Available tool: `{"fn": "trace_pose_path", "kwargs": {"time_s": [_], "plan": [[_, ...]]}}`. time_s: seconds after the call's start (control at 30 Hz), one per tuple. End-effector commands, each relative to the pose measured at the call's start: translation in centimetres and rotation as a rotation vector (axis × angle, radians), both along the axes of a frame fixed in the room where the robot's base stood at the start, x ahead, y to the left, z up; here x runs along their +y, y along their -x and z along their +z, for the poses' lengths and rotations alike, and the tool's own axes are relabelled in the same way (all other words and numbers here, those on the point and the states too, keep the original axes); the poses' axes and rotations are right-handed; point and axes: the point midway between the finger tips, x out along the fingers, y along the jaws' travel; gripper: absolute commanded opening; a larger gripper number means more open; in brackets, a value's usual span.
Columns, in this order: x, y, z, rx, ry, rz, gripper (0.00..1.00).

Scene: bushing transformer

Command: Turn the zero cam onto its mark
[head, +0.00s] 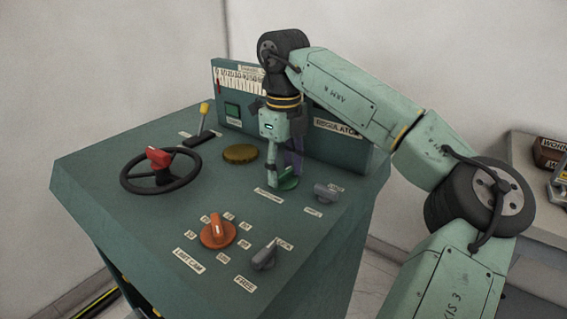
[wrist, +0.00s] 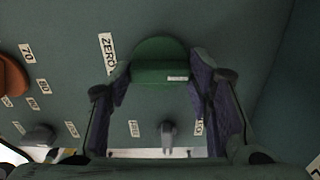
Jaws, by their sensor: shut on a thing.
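The zero cam is a green knob (head: 289,182) on the sloping top of the green console, near its upright back panel. My gripper (head: 284,172) reaches down over it from above and is shut on it. In the wrist view, the green knob (wrist: 160,62) sits between the two purple-padded fingers of my gripper (wrist: 160,80). A small white strip (wrist: 178,78) shows on the knob's near edge, right of its middle. A label (wrist: 107,50) reading "ZERO" lies on the panel just left of the knob. The cam's alignment with its mark cannot be told.
An orange knob (head: 217,230) with number labels stands nearer the front. Grey knobs stand at the front right (head: 264,255) and right (head: 327,193). A black handwheel (head: 160,171), a yellow-tipped lever (head: 203,118) and a brass disc (head: 240,154) are left. The upright panel (head: 345,140) stands close behind.

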Motion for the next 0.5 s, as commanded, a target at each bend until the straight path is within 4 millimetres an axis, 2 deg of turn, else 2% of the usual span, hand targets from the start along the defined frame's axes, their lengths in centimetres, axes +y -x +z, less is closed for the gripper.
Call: {"fn": "trace_pose_path", "kwargs": {"time_s": [0.5], "plan": [[0.0,-0.01,-0.01,-0.001,0.0,0.051,0.19]]}}
